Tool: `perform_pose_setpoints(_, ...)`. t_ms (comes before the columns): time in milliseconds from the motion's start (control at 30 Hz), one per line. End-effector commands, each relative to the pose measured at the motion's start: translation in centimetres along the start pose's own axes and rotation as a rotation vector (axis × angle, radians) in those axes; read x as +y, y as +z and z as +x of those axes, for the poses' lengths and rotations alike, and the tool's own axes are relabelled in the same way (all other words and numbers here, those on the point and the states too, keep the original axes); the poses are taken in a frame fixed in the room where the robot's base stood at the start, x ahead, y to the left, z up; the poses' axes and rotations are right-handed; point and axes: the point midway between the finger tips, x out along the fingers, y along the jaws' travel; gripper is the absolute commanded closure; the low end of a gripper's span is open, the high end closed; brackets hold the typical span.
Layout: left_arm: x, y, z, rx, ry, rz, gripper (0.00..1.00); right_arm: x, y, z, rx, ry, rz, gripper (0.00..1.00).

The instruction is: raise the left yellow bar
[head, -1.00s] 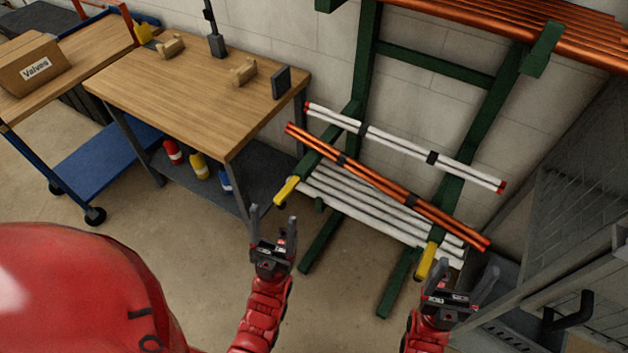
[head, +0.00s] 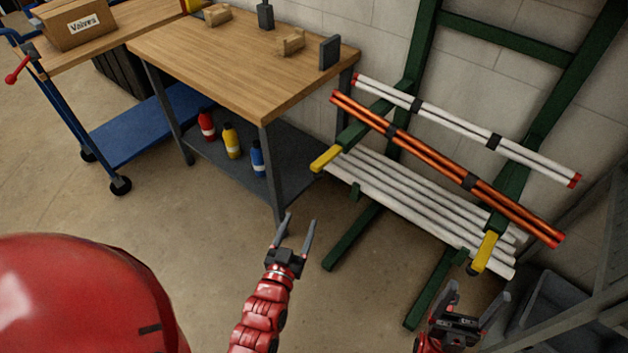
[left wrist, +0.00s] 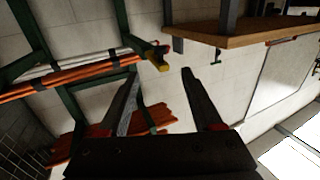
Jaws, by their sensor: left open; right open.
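The left yellow bar (head: 325,158) is a short yellow end piece on the left green arm of the pipe rack. It also shows in the left wrist view (left wrist: 158,63), beyond the gap between the fingers. A similar yellow piece (head: 485,252) is on the rack's right arm. My left gripper (head: 300,220) is open and empty, in front of and below the left yellow bar, apart from it. My left gripper's dark fingers (left wrist: 158,85) fill the lower left wrist view. My right gripper (head: 478,292) is open and empty, just below the right yellow piece.
Orange pipes (head: 430,160) and white pipes (head: 455,125) lie across the green rack; more white pipes (head: 400,190) sit lower. A wooden workbench (head: 230,70) stands left of the rack, with bottles (head: 231,140) on its shelf. Floor (head: 200,215) left of my left gripper is clear.

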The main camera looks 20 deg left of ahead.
Motion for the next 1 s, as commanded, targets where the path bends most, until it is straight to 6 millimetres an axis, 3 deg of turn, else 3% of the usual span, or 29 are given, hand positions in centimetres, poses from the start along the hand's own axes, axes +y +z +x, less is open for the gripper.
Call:
perform_pose_setpoints(600, 0.0, -0.6, 12.2, 0.009, -0.001, 0.001, 0.33, 0.1, -0.2, 1.3, 0.0, 0.0, 0.0, 0.2)
perform_pose_setpoints(800, 0.0, -0.5, 15.1, 0.008, -0.001, -0.001, 0.33, 0.1, -0.2, 1.5, 0.0, 0.0, 0.0, 0.2)
perform_pose_setpoints(1000, 0.0, -0.3, 16.4, 0.006, -0.001, -0.001, 0.33, 0.1, -0.3, 1.6, 0.0, 0.0, 0.0, 0.2)
